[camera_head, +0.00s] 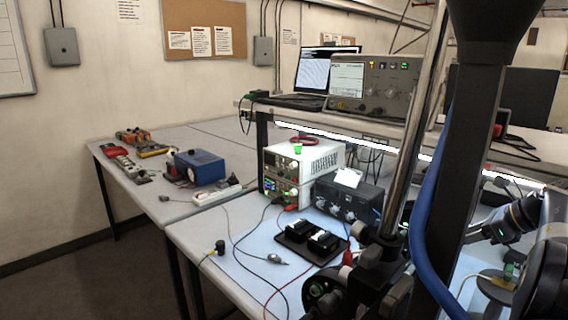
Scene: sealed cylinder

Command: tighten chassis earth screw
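I cannot pick out the chassis earth screw in this view. Dark links of my arm fill the right edge. A dark cylindrical end piece, which looks like my gripper (493,234), is above and beside the disc. Its fingertips are too small and shaded to show whether it is open or holds anything.
A white power supply (303,160), a black knobbed box (348,199) and a black tray (309,243) stand on the blue-matted bench, with loose cables in front. An oscilloscope (374,87) and laptop (320,72) sit on the shelf. A blue box (198,167) is on the left table.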

